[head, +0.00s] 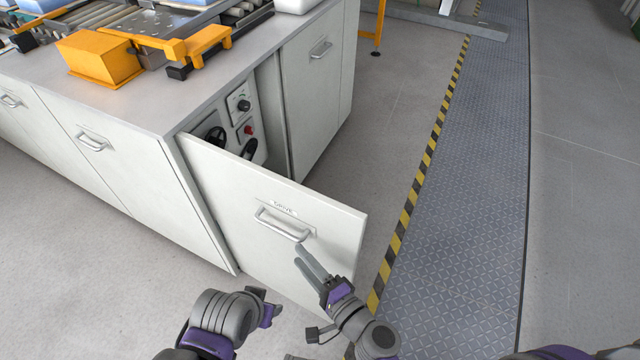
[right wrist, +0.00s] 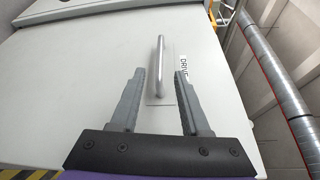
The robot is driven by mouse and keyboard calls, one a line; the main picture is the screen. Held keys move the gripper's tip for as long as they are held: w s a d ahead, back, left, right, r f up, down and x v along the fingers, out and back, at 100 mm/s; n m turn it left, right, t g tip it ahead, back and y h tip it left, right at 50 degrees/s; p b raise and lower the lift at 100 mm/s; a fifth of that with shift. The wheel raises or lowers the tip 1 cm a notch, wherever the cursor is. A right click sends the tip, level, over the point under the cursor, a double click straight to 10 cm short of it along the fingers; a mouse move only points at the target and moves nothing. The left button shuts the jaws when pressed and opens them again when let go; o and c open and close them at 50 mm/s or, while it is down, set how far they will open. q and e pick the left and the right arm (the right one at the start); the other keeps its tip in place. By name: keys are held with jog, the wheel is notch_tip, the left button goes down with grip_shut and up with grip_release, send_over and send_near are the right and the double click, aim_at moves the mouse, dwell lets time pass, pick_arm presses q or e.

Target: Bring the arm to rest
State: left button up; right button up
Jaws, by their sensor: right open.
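My right gripper (head: 303,252) is open and empty, just in front of the open cabinet door (head: 335,240) and below the right end of its handle (head: 283,224). In the right wrist view, the fingertips of the right gripper (right wrist: 160,76) point at the door (right wrist: 95,70). The metal handle (right wrist: 161,65) shows between the two fingers, with no finger visibly closed on it. A linked part of my left arm (head: 225,318) shows at the bottom, but I make out no left fingers.
The door stands swung out from the white cabinet (head: 165,200), baring a control panel (head: 243,120) with knobs and a red button. A yellow-black stripe (head: 412,195) edges a metal walkway (head: 470,190) to the right. Open floor (head: 400,100) lies behind the door.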

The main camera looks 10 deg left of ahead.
jog(key=s+d+f+n+g+h, duration=0.1)
jog(key=s+d+n+g+h, duration=0.2)
jog(key=d, duration=0.7)
jog(key=s+d+f+n+g+h, duration=0.1)
jog(key=s+d+n+h, duration=0.25)
jog(key=d+h, duration=0.45)
jog(key=s+d+f+n+g+h, duration=0.1)
jog(key=s+d+n+g+h, duration=0.2)
jog(key=d, duration=0.8)
pick_arm(q)
notch_tip(320, 180, up, 23)
jog(key=w+t+p, duration=0.1)
jog(key=p, duration=1.8)
jog(key=shift+w+f+p, duration=0.15)
jog(key=shift+w+p, duration=0.1)
jog(key=shift+p, duration=0.15)
pick_arm(e)
notch_tip(320, 180, up, 23)
jog(key=t, duration=0.1)
jog(key=shift+w+d+t, duration=0.35)
jog(key=shift+t, duration=0.05)
pick_arm(q)
jog(key=shift+s, duration=0.1)
pick_arm(e)
jog(key=shift+s+f, duration=0.1)
